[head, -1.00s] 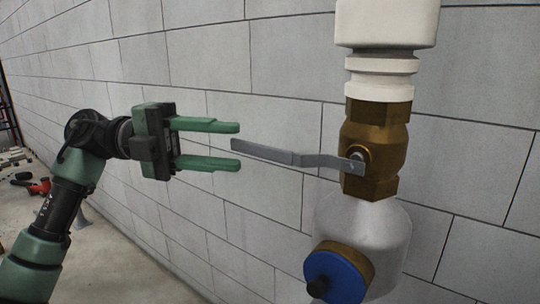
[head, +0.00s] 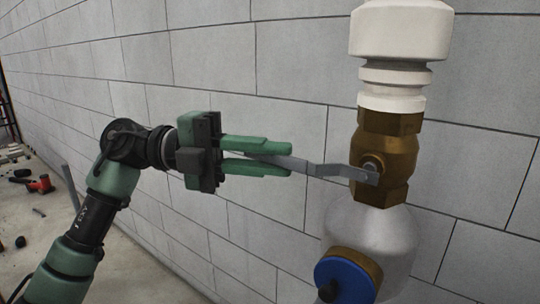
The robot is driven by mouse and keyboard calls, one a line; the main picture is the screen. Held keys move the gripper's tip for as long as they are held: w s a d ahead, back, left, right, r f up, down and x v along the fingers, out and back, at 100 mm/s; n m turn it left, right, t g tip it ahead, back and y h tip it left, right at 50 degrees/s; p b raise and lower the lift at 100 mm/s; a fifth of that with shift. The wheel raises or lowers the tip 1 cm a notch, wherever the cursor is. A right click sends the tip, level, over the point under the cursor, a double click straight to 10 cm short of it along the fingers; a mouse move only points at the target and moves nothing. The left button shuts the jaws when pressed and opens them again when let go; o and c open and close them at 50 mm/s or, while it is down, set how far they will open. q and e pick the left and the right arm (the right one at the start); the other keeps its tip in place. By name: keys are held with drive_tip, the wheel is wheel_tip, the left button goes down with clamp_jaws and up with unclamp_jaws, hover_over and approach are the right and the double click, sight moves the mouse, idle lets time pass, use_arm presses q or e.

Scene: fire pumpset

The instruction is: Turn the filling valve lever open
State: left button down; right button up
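The filling valve is a brass body (head: 389,150) on a vertical white pipe at the right. Its grey metal lever (head: 325,170) points left from the brass pivot, roughly level and across the pipe. My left gripper (head: 290,159), with green fingers, is at the lever's free end. One finger is above the lever and one below, and the lever's end lies between them. The fingers are much closer together, with the lever end partly hidden behind them; they look closed on it. My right gripper is not in view.
A white fitting (head: 400,40) is above the valve. Below it are a pale bulb-shaped body (head: 372,228) and a blue round cap (head: 345,281). A grey block wall (head: 215,60) stands close behind. Red and dark items (head: 38,184) lie on the floor at far left.

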sight(301, 159)
use_arm(q)
drive_tip(key=shift+r, duration=0.2)
idle(1.1)
drive_tip(key=shift+r, duration=0.15)
